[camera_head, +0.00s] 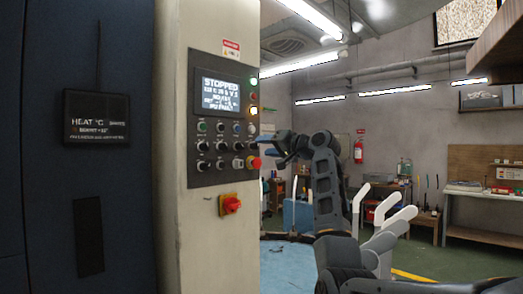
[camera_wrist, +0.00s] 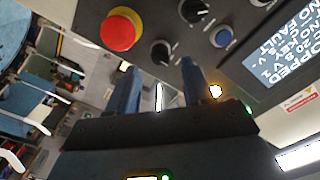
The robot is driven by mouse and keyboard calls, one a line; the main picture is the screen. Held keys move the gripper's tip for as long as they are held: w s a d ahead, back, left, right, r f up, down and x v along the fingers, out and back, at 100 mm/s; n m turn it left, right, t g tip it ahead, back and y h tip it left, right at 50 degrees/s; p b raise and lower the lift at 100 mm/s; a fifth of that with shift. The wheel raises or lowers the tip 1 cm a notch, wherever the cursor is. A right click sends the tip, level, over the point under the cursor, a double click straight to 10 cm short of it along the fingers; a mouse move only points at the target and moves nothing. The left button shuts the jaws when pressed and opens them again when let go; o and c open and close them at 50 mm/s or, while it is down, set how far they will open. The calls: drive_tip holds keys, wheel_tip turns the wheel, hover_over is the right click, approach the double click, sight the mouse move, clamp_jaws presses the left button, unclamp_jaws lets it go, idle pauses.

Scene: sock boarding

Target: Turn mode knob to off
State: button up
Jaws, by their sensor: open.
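The control panel (camera_head: 216,120) is on the pale cabinet, with several black knobs and buttons. I cannot read which one is the mode knob. My gripper (camera_head: 266,145) is open at the panel's right edge. In the wrist view, my gripper's two fingers (camera_wrist: 160,72) point at the panel, and a black knob (camera_wrist: 160,52) shows between and just beyond their tips. Contact cannot be told. The screen (camera_head: 221,93) reads "STOPPED".
A red emergency button (camera_wrist: 121,29) sits close to the fingers. A red-and-yellow switch (camera_head: 230,204) is below the panel. A dark blue cabinet (camera_head: 70,210) stands left. White upright forms (camera_head: 388,232) stand near my arm at right. The workshop behind has benches (camera_head: 478,194).

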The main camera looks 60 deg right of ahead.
drive_tip(key=shift+b+v, duration=0.45)
drive_tip(key=shift+v, duration=1.75)
drive_tip(key=shift+s, duration=0.1)
